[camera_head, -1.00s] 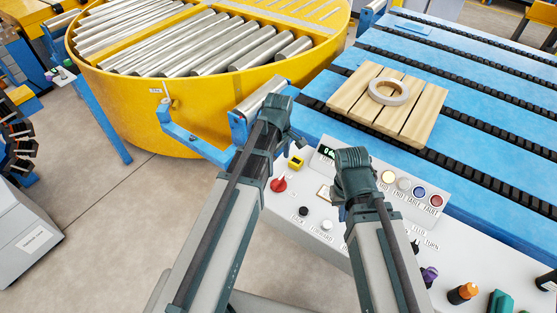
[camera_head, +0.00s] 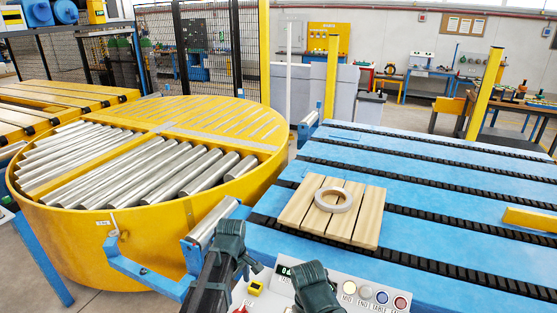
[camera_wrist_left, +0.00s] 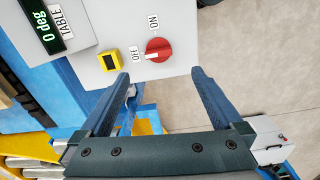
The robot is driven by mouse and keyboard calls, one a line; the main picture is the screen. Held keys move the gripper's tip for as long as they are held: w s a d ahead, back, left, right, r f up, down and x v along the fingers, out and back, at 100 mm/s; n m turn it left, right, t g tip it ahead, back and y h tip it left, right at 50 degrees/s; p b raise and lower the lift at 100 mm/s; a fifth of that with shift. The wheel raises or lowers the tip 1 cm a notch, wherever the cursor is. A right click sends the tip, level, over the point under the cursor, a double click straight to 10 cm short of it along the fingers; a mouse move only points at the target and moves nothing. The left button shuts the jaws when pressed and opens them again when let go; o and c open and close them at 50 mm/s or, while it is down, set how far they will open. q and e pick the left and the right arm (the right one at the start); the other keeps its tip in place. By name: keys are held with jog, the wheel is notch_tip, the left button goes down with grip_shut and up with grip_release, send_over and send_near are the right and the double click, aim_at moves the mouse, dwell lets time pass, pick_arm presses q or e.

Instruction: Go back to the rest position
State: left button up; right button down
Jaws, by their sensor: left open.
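My left gripper (camera_head: 230,238) is low in the head view, over the near side of the control panel beside the yellow turntable. In the left wrist view its two fingers (camera_wrist_left: 160,74) are spread apart with nothing between them. The red ON/OFF knob (camera_wrist_left: 158,50) shows beyond the gap, and the fingers look apart from it. My right gripper (camera_head: 315,285) is at the bottom of the head view, over the panel. Its fingertips are not clear.
The yellow turntable (camera_head: 150,218) with steel rollers stands left. A blue conveyor (camera_head: 420,185) with black chains is right, bearing a wooden pallet (camera_head: 300,205) and a pale ring (camera_head: 333,200). The control panel (camera_head: 335,296) has a row of buttons. Fencing and workbenches stand behind.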

pick_arm(q)
jog(key=s+d+f+m+b, duration=0.1)
jog(key=s+d+m, duration=0.3)
jog(key=s+m, duration=0.2)
jog(key=s+d+f+m+y+b, duration=0.1)
jog(key=s+d+m, duration=0.4)
jog(key=m, duration=0.5)
jog(key=s, duration=0.2)
jog(key=shift+s+d+m, duration=0.3)
jog(key=shift+m, duration=0.1)
